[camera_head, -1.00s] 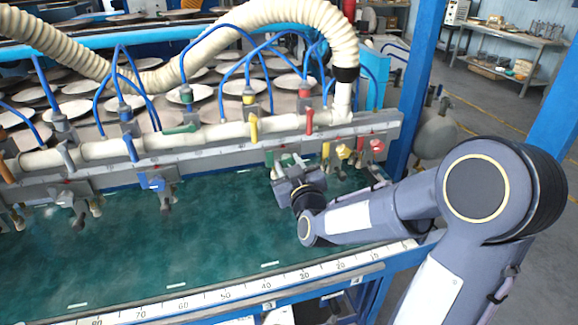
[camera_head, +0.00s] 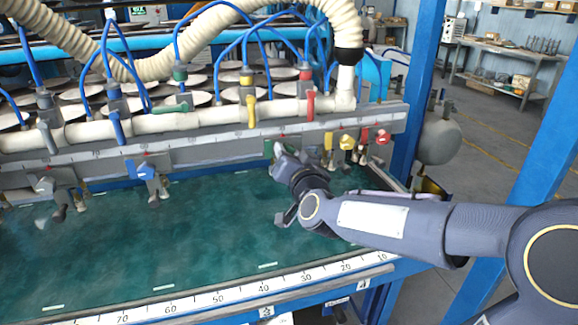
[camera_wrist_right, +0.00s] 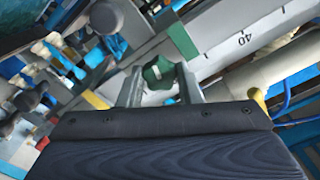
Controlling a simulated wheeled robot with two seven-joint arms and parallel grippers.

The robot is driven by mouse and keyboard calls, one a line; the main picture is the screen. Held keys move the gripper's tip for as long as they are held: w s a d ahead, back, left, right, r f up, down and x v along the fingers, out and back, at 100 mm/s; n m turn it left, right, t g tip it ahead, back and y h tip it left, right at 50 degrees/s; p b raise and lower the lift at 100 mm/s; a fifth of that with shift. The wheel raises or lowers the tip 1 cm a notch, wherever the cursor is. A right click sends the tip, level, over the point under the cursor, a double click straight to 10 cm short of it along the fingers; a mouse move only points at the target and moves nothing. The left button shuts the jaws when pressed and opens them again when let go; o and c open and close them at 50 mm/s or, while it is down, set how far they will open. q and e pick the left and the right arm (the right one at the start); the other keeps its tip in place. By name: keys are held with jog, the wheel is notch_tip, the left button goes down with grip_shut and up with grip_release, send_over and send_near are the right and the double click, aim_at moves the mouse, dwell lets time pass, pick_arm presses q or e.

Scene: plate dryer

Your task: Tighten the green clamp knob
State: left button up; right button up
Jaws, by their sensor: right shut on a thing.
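The green clamp knob (camera_wrist_right: 158,72) sits between the two fingers of my right gripper (camera_wrist_right: 160,88) in the right wrist view. The fingers are shut on it, one on each side. In the head view my right gripper (camera_head: 281,152) reaches the front of the grey rail from the right, and a bit of the green knob (camera_head: 268,149) shows at its tip; the rest is hidden behind the gripper. My left gripper is not in view.
Yellow (camera_head: 347,141) and red (camera_head: 382,136) clamp knobs stand close to the right of my gripper. A blue clamp (camera_head: 147,171) hangs farther left. The green table surface (camera_head: 200,235) below is clear. A blue post (camera_head: 420,80) rises at the right.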

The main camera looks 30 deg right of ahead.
jog(key=m+b, duration=0.1)
jog(key=m, duration=0.1)
jog(key=m+b, duration=0.1)
jog(key=shift+f+m+b, duration=0.2)
jog(key=shift+m+b, duration=0.1)
jog(key=shift+m, duration=0.1)
jog(key=m+b, duration=0.2)
jog(key=m, duration=0.1)
jog(key=shift+m, duration=0.3)
jog(key=m+b, duration=0.2)
jog(key=m, duration=0.1)
jog(key=shift+m, duration=0.3)
jog(key=shift+r+m+b, duration=0.15)
jog(key=shift+m+b, duration=0.8)
jog(key=shift+m, duration=0.95)
jog(key=o, duration=1)
jog(key=shift+c, duration=0.2)
